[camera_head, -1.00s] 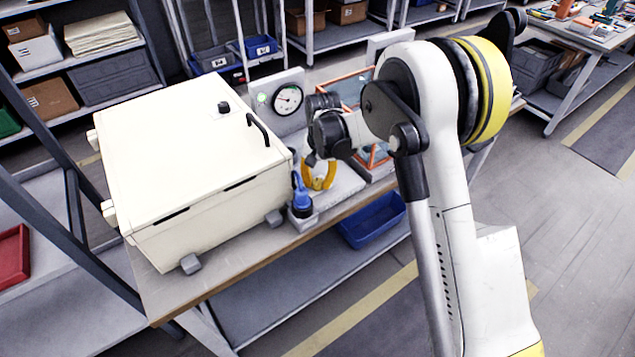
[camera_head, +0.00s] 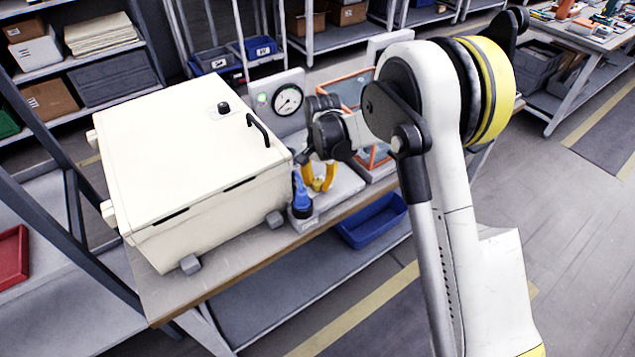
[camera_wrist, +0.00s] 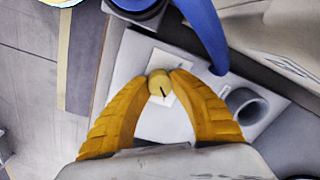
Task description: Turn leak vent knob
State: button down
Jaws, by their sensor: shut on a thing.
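The leak vent knob (camera_wrist: 160,84) is a small round yellow knob with a dark line on its face. In the wrist view it sits between the fingertips of my gripper (camera_wrist: 160,80), with a white plate behind it. My gripper's yellow fingers are shut on the knob from both sides. In the head view my gripper (camera_head: 318,186) points down over the grey fixture base (camera_head: 343,184), and the knob is hidden there. A dial gauge (camera_head: 288,99) with a black needle stands on the grey panel behind, beside a lit green lamp (camera_head: 262,98).
A blue tool (camera_head: 301,193) stands upright in a grey holder just left of my gripper; its blue body (camera_wrist: 205,35) is close to the fingers in the wrist view. A large cream box (camera_head: 190,165) fills the left of the bench.

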aim_at(320, 182)
jog(key=c, duration=1.1)
grip_release()
jog(key=r, duration=1.2)
jog(key=shift+s+d, duration=0.1)
jog(key=shift+d, duration=0.2)
